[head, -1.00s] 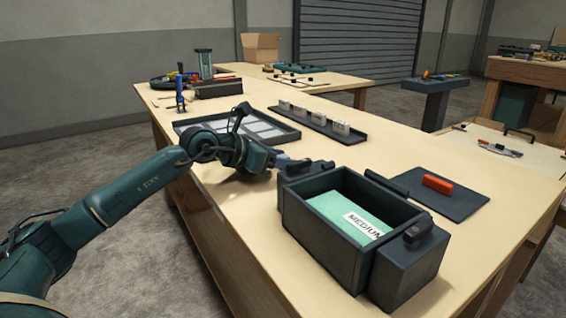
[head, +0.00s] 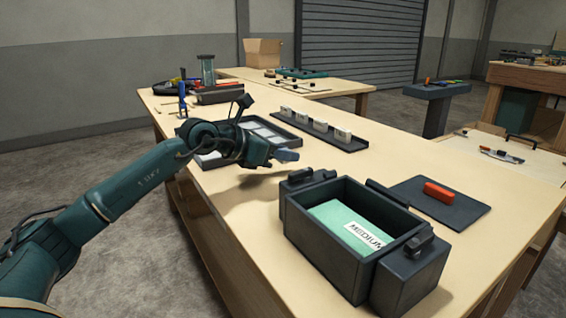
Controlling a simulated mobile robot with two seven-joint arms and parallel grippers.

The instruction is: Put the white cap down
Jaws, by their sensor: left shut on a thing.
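My left gripper (head: 286,156) is above the table, left of the dark open box and in front of the flat tray. Its jaws are shut on a small pale thing, taken as the white cap, which is mostly hidden by the fingers. Several small white blocks (head: 320,125) stand in a row on a dark rail (head: 352,146) behind the gripper, apart from it. My right gripper is not in view.
The dark open box (head: 318,250) holds a green card marked MEDIUM (head: 345,222). A dark mat (head: 462,212) with a red block (head: 438,192) lies to its right. The flat tray (head: 290,142) is partly behind my gripper. Bare table lies between gripper and box.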

